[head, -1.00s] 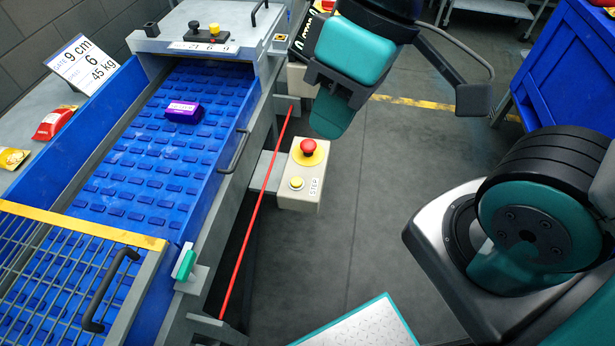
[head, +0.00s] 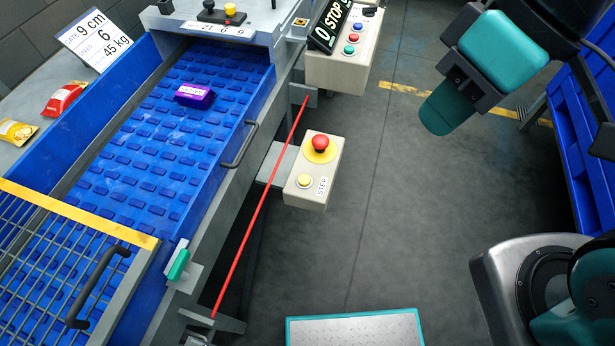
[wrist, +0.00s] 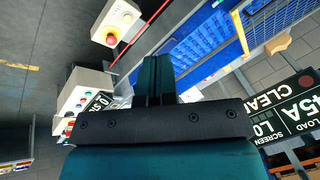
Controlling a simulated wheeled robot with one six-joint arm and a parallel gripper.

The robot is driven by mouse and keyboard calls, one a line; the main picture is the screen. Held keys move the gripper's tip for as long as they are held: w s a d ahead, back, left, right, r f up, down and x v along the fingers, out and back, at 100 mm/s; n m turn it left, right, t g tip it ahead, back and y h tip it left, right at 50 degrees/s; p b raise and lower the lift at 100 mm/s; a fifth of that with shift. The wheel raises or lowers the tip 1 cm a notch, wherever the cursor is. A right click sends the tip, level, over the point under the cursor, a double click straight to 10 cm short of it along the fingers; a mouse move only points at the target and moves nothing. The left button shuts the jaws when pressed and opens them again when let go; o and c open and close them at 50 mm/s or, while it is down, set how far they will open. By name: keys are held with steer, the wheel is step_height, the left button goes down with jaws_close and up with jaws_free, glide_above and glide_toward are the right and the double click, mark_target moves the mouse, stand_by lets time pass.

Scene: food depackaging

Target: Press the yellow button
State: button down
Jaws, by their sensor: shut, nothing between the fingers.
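The yellow button (head: 304,181) sits on a beige control box (head: 300,200) labelled STEP, beside the conveyor. A red mushroom button (head: 320,143) on a yellow disc is on the same box, just behind it. In the wrist view the box (wrist: 117,22) is at the top, with the yellow button (wrist: 127,18) near its upper right. My gripper (head: 436,121) is in the air to the right of and beyond the box, clear of it. In the wrist view its fingers (wrist: 153,72) are together and empty.
A red cord (head: 262,205) runs along the conveyor's side, next to the box. A second panel (head: 338,68) with several coloured buttons stands behind. A purple package (head: 195,95) lies on the blue belt (head: 150,150). A metal platform (head: 355,330) is in front. Grey floor is open to the right.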

steer(key=w+a+f+n+t+y+b, duration=0.1)
steer(key=w+a+f+n+b, duration=0.25)
steer(key=w+f+b, duration=0.5)
steer(key=w+a+f+n+t+y+b, duration=0.1)
steer(key=w+a+f+n+t+b, duration=0.15)
steer(key=w+a+f, duration=0.65)
steer(key=n+t+b, duration=0.2)
steer(key=n+b, duration=0.4)
steer(key=b, duration=0.1)
glide_above(304, 180)
step_height(304, 180, down, 17)
steer(key=shift+r+y, duration=0.15)
steer(key=shift+y, duration=0.25)
step_height(304, 180, down, 9)
steer(key=b, duration=0.6)
steer(key=shift+b, duration=0.3)
steer(key=shift+f+b, duration=0.35)
steer(key=shift+b, duration=0.15)
